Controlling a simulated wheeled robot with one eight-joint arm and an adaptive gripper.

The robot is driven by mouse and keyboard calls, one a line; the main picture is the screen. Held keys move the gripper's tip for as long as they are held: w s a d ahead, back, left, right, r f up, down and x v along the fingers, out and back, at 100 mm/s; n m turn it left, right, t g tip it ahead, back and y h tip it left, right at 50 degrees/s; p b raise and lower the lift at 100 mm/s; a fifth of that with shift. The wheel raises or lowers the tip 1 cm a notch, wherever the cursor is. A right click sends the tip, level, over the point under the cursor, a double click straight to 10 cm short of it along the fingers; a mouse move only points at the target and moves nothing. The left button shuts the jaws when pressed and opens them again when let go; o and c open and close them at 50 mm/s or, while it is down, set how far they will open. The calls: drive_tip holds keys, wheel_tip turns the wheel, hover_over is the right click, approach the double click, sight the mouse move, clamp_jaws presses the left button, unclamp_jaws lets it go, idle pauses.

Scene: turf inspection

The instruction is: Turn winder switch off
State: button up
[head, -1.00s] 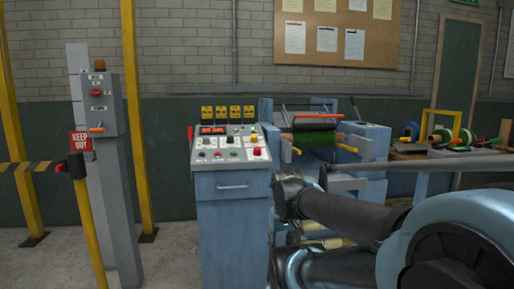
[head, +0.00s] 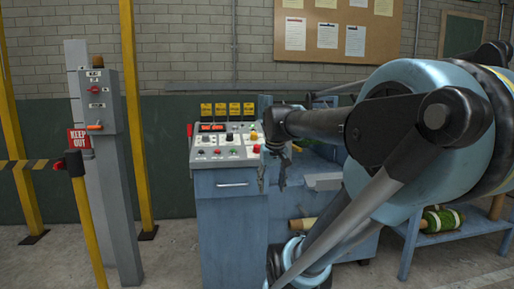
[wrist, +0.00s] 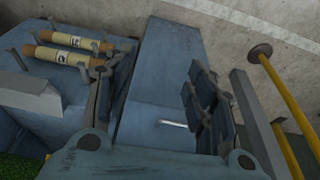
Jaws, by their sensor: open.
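The blue control console (head: 231,215) stands left of centre in the head view. Its sloped grey panel (head: 226,150) carries a red display, small switches and coloured buttons. I cannot tell which control is the winder switch, as the labels are too small to read. My gripper (head: 273,182) points down at the console's right edge, just below panel height, and hides part of that edge. In the wrist view my gripper (wrist: 152,95) has its fingers wide apart with nothing between them. The blue console body and its handle (wrist: 173,124) show beyond them; the panel's switches do not.
A grey post (head: 103,165) with a switch box and a yellow barrier post (head: 88,230) stand left of the console. Blue machinery is partly hidden behind my arm. Labelled rolls (wrist: 75,40) lie on it in the wrist view. Floor is clear before the barrier.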

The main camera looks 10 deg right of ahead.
drive_tip(key=w+r+t, duration=0.1)
drive_tip(key=w+r, duration=2.2)
drive_tip(key=w, duration=0.2)
approach(257, 145)
drive_tip(key=x, duration=0.9)
drive_tip(key=shift+f, duration=0.25)
drive_tip(key=c, duration=1.1)
